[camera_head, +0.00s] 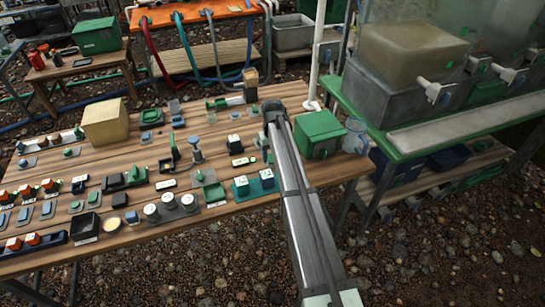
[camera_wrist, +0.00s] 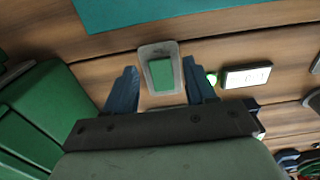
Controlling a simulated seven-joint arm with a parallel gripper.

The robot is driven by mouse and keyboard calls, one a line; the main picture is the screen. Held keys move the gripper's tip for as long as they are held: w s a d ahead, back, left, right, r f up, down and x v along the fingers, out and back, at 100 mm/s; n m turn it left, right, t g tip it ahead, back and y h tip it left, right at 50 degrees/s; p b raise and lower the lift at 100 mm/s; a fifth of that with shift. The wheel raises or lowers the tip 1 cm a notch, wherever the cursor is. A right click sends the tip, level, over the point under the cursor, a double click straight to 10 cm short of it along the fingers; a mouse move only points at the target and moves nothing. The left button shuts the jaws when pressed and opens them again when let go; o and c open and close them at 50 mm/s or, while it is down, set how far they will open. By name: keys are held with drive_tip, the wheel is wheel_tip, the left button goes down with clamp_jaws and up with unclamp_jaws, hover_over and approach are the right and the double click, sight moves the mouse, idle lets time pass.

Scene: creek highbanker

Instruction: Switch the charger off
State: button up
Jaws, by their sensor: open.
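In the wrist view a green rocker switch (camera_wrist: 162,72) sits in a pale grey plate on the wooden table. A lit green lamp (camera_wrist: 211,78) and a white label (camera_wrist: 247,75) lie just right of it; the label's text is too small to read. I cannot tell for sure that this switch is the charger's. My gripper (camera_wrist: 162,80) is open and empty, its two dark blue fingers on either side of the switch plate in the picture. Contact cannot be seen. In the head view my arm hides most of the gripper, and the label (camera_head: 240,161) shows left of it.
A green box (camera_head: 318,132) stands close right of my arm; it fills the left of the wrist view (camera_wrist: 45,115). A teal plate with white-topped parts (camera_head: 241,189) lies nearer the front edge. Many small controls crowd the table to the left.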

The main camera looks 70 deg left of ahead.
drive_tip(key=shift+f, duration=0.6)
drive_tip(key=shift+c, duration=0.2)
clamp_jaws()
drive_tip(key=shift+a+r+h, duration=0.1)
drive_tip(key=shift+a+h, duration=0.4)
drive_tip(key=shift+h, duration=0.3)
drive_tip(key=shift+r+h, duration=0.1)
drive_tip(key=shift+h, duration=0.8)
drive_tip(key=shift+o, duration=0.2)
unclamp_jaws()
drive_tip(key=v, duration=1.3)
drive_tip(key=shift+r, duration=0.4)
